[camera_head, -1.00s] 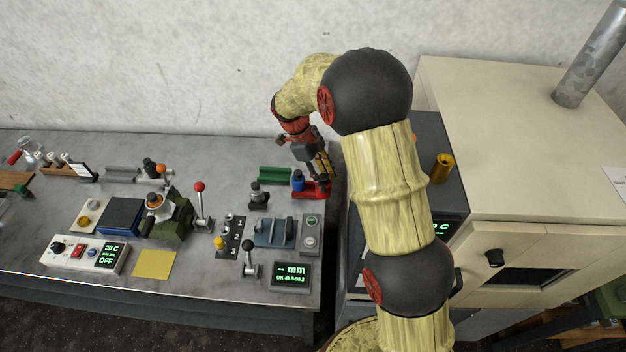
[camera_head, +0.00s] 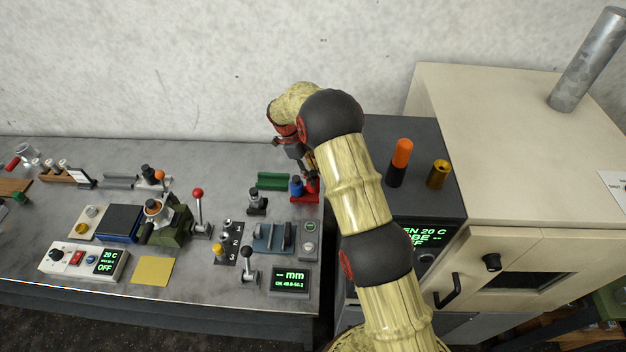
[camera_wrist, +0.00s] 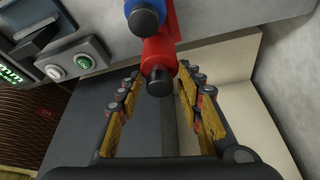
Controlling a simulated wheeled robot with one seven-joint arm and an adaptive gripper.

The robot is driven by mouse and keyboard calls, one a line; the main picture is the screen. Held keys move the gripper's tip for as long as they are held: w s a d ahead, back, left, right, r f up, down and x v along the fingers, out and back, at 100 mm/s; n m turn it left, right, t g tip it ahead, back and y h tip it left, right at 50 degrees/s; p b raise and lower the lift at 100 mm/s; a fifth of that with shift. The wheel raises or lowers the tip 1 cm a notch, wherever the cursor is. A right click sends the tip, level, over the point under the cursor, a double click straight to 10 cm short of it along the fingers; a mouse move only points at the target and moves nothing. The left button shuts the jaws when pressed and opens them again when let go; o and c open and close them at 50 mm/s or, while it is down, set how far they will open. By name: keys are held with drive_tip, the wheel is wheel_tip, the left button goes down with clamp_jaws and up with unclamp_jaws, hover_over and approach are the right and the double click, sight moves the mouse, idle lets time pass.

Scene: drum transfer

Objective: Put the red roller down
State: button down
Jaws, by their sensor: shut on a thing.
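The red roller (camera_wrist: 161,52), with a black end, shows between the fingers in the wrist view. My gripper (camera_wrist: 160,78) is shut on it. In the head view my gripper (camera_head: 303,170) is at the right end of the bench, over the red holder (camera_head: 305,197); the roller is hard to make out from the holder there. A blue roller (camera_head: 296,187) with a dark end stands close on the left; it also shows in the wrist view (camera_wrist: 146,14). I cannot tell whether the red roller touches the holder.
A green holder (camera_head: 273,181) and a black-based grey part (camera_head: 257,201) lie to the left. Right of the bench, a dark cabinet top bears an orange-and-black cylinder (camera_head: 401,158) and a brass cylinder (camera_head: 438,174).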

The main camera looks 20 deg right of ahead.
drive_tip(key=shift+w+f, duration=0.15)
drive_tip(key=shift+f, duration=1.55)
drive_tip(key=shift+f, duration=0.1)
drive_tip(key=c, duration=1.3)
unclamp_jaws()
drive_tip(key=shift+o, duration=0.6)
drive_tip(key=v, duration=1.2)
